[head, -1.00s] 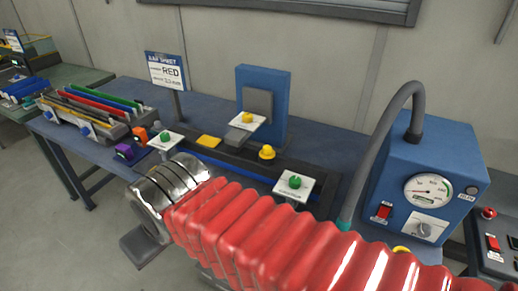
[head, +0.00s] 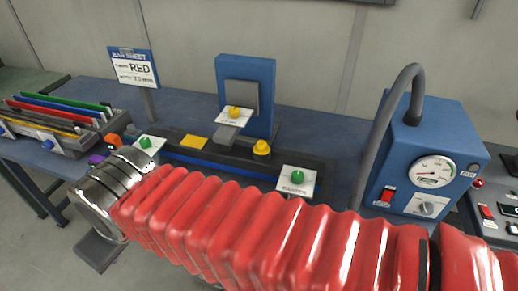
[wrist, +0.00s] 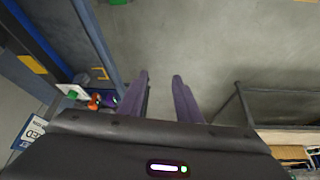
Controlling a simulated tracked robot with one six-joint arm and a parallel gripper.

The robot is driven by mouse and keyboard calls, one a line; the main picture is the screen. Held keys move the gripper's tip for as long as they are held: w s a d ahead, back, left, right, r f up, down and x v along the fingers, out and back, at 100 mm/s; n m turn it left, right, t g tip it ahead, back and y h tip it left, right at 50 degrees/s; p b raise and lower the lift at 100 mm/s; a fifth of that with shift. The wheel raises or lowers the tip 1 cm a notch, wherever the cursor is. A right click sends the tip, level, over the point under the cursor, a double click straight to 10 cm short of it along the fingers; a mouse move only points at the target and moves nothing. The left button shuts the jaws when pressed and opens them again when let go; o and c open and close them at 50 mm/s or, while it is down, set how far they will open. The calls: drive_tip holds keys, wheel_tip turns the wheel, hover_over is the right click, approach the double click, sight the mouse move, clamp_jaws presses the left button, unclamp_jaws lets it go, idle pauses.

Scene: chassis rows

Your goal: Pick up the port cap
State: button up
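No part is clearly marked as the port cap. Small candidates on the blue bench are a yellow round knob-like piece (head: 261,148), an orange piece (head: 114,140) and a purple piece (head: 97,159), partly hidden by my arm. Orange and purple pieces also show small in the wrist view, left of my fingers. My gripper (wrist: 161,78) shows two purple fingers standing apart, with only grey floor between them. It is open and empty, beyond the bench edge. In the head view its fingers cannot be made out past my red-sleeved arm.
A blue press-like stand (head: 262,82) and a dark fixture with green and yellow buttons stand on the bench. A blue gauge box (head: 432,150) with a grey hose stands right.

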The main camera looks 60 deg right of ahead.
drive_tip(key=shift+o, duration=0.5)
drive_tip(key=shift+o, duration=0.7)
drive_tip(key=shift+d+r, duration=0.1)
drive_tip(key=shift+o, duration=0.6)
drive_tip(key=shift+w+d+r, duration=0.15)
drive_tip(key=shift+w+d, duration=0.1)
drive_tip(key=w+d+r+n+g+h, duration=0.1)
drive_tip(key=w+d+r, duration=0.1)
drive_tip(key=d, duration=0.6)
drive_tip(key=w+d+r+n+g+h, duration=0.1)
drive_tip(key=w+d+g, duration=0.1)
drive_tip(key=d, duration=0.5)
drive_tip(key=w+d+r+n+g, duration=0.1)
drive_tip(key=w+d+r+n, duration=0.15)
drive_tip(key=d, duration=0.55)
drive_tip(key=s+d+f+n+g, duration=0.1)
drive_tip(key=s+d, duration=0.3)
drive_tip(key=d, duration=0.7)
drive_tip(key=s+d+f+n+g, duration=0.1)
drive_tip(key=s+d+f+g, duration=0.1)
drive_tip(key=d, duration=1)
drive_tip(key=shift+s+d+f+g, duration=0.3)
drive_tip(key=shift+s+g, duration=0.4)
drive_tip(key=shift+s, duration=0.2)
